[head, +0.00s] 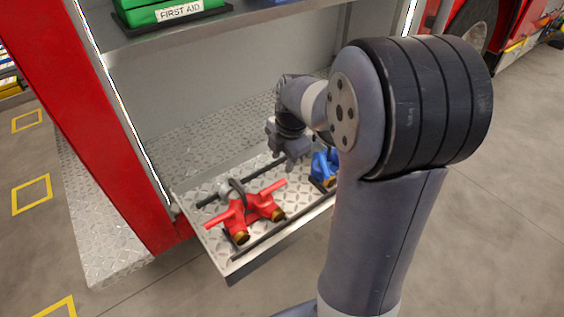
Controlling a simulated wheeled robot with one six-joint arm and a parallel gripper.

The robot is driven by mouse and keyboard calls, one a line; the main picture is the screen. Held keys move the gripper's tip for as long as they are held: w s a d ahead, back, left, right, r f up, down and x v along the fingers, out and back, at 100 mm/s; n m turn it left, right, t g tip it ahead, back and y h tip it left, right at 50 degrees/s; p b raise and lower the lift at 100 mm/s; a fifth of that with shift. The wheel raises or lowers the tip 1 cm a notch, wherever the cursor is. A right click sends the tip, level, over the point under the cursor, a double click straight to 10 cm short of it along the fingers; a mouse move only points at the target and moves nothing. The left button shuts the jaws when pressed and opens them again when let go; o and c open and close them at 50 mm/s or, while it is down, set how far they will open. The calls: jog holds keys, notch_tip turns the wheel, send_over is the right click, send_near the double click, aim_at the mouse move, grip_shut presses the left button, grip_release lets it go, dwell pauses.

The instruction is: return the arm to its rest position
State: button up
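My arm reaches from the lower right up and over toward the open compartment of a red vehicle. My gripper (290,156) is at the end of it, pointing down over the pulled-out diamond-plate tray (225,253). It is small and partly hidden by the arm's wrist, so I cannot tell whether its fingers are open or shut. A red valve fitting with brass ends (248,212) lies on the tray, left of and nearer than my gripper. A blue fitting (326,166) lies right of the gripper, partly hidden behind my arm.
A shelf (230,35) runs above the tray, with a green first aid case (170,10) on it. A red post (95,130) bounds the compartment at left. Dark rails (240,184) cross the tray. The concrete floor (490,220) at right is clear.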

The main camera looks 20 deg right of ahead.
aim_at(278, 183)
jog(key=shift+f, duration=0.15)
jog(key=f, duration=0.3)
jog(key=w+f, duration=0.1)
jog(key=f, duration=0.3)
jog(key=f+b, duration=0.1)
jog(key=f, duration=0.2)
jog(key=shift+w+a+f, duration=0.2)
jog(key=shift+w+a, duration=0.15)
jog(key=shift+w, duration=0.05)
jog(key=shift+r, duration=0.1)
